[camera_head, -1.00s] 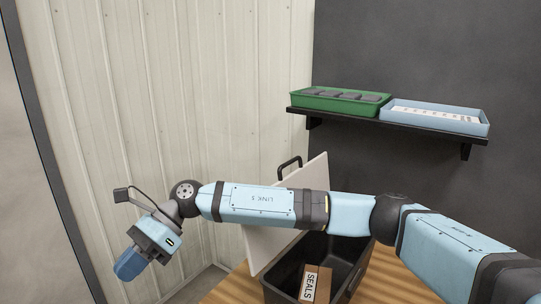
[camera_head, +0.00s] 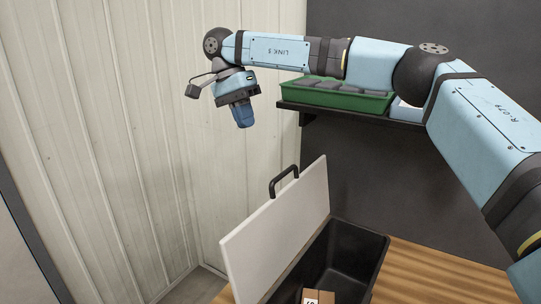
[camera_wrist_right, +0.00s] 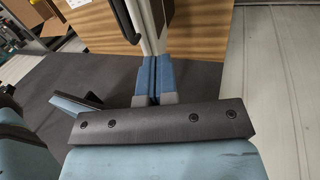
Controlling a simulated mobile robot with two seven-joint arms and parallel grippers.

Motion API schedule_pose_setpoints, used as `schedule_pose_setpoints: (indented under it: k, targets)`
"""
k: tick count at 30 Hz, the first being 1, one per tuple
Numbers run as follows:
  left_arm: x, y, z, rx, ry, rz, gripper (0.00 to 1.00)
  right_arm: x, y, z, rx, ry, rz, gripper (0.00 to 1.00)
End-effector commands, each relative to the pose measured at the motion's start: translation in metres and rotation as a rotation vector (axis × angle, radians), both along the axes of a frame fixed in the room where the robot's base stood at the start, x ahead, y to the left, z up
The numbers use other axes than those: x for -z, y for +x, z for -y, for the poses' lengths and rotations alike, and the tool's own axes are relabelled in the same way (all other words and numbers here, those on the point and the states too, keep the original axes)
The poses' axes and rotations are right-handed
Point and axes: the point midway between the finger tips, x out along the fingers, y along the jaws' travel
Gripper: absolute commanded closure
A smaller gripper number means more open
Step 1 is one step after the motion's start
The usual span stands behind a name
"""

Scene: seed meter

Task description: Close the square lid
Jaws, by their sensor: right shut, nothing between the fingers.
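Beyond the fingertips, that view shows a pale upright edge and wood. My left gripper is not in view.
A small brown carton (camera_head: 318,297) sits inside the box. The box stands on a wooden tabletop (camera_head: 432,275), bare to the right. A wall shelf (camera_head: 345,115) holds a green tray (camera_head: 335,97) and a blue tray, mostly hidden by my arm. A ribbed pale wall (camera_head: 130,130) rises at left.

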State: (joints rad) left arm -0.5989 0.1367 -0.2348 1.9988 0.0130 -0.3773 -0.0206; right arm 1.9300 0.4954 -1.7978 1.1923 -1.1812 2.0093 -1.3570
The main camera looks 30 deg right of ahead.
Motion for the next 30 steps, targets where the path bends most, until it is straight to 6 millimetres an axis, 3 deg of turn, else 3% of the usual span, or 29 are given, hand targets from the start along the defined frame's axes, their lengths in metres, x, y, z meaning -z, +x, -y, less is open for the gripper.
schedule_pose_setpoints:
  k: [5, 18, 24, 30]
  targets:
    - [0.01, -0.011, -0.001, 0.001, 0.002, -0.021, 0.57, 0.015, -0.005, 0.003, -0.001, -0.002, -0.005, 1.0]
    - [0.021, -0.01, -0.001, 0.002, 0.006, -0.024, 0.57, 0.098, -0.035, 0.018, 0.001, 0.0, -0.004, 1.0]
    - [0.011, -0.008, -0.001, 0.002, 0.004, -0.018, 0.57, 0.092, -0.06, 0.032, 0.001, 0.0, 0.0, 1.0]
    - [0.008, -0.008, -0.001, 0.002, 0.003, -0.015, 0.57, 0.093, -0.069, 0.036, 0.003, -0.001, 0.0, 1.0]
